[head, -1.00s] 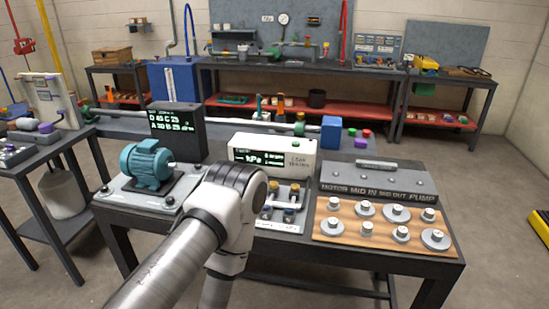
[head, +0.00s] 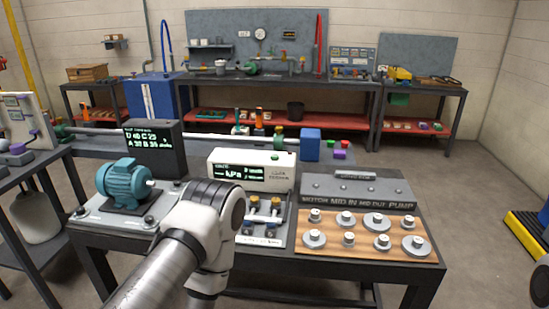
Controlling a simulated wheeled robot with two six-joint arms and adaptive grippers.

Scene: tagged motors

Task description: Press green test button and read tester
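The white leak tester (head: 252,183) stands near the middle of the front bench, with a lit screen (head: 241,174) on its front. The screen shows "kPa" and smaller lines too blurred to read. One white and grey arm of mine reaches in from the lower left, in front of the bench. Its gripper is not visible. My other gripper is not visible either.
A teal motor (head: 126,184) on a grey plate and a black display box (head: 155,147) stand left of the tester. A valve fixture (head: 262,215) stands in front of it. A wooden board (head: 338,243) with several metal parts and a labelled grey block (head: 357,191) are to the right.

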